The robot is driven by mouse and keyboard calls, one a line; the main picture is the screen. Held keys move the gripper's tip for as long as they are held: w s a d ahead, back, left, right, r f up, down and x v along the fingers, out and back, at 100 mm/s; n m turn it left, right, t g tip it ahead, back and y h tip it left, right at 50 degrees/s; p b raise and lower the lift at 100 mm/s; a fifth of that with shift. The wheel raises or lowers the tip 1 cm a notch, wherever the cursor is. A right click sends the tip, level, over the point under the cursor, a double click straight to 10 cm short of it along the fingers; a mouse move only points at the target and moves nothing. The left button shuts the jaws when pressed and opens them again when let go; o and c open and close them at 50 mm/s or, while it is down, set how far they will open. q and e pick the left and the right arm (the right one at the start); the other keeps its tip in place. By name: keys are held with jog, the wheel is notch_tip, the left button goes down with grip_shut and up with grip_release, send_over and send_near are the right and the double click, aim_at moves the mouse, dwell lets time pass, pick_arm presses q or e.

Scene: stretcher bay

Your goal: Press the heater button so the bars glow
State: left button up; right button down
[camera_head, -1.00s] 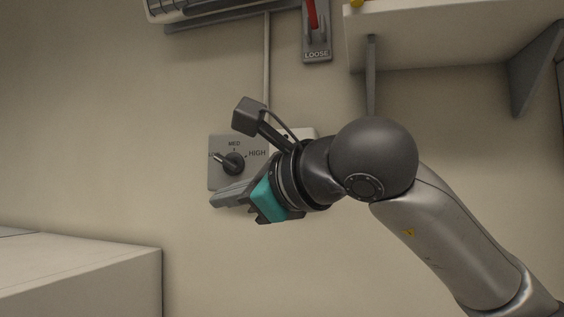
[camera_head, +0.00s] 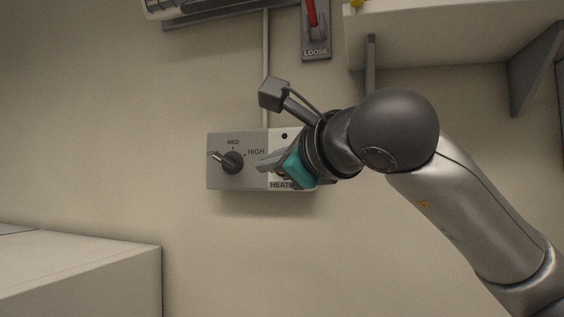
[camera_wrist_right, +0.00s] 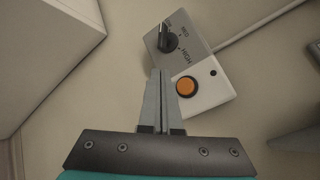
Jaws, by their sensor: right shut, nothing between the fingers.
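The heater button is a round orange button (camera_wrist_right: 187,86) on a white panel in the right wrist view; in the head view my right gripper hides it. The white heater panel (camera_head: 284,133) is on the wall, with a small dark dot above and lettering partly covered. A grey dial plate (camera_head: 217,177) with a black knob (camera_head: 233,162) adjoins it on the left. My right gripper (camera_head: 262,168) is shut and empty, its fingertips in front of the seam between plate and panel. In the right wrist view its fingertips (camera_wrist_right: 160,72) are beside the button, not on it. My left gripper is not in view.
A heater (camera_head: 165,8) is partly cut off at the top left, with a conduit (camera_head: 266,70) running down to the panel. A red lever (camera_head: 312,14) on a plate marked LOOSE and a shelf (camera_head: 450,45) are above right. A white cabinet (camera_head: 90,280) stands lower left.

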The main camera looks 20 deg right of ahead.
jog(key=w+d+p, duration=0.1)
jog(key=w+d, duration=0.2)
jog(key=w, duration=0.2)
jog(key=shift+w+d, duration=0.2)
jog(key=shift+d, duration=0.15)
dwell(1.8)
jog(key=shift+w+d, duration=0.25)
jog(key=shift+w, duration=0.1)
jog(key=shift+w+d, duration=0.45)
jog(key=shift+w, duration=0.2)
dwell(1.1)
jog(key=shift+s+a, duration=0.1)
dwell(0.3)
jog(key=shift+s+a+b, duration=0.5)
jog(key=shift+s+a, duration=0.05)
jog(key=shift+s, duration=0.3)
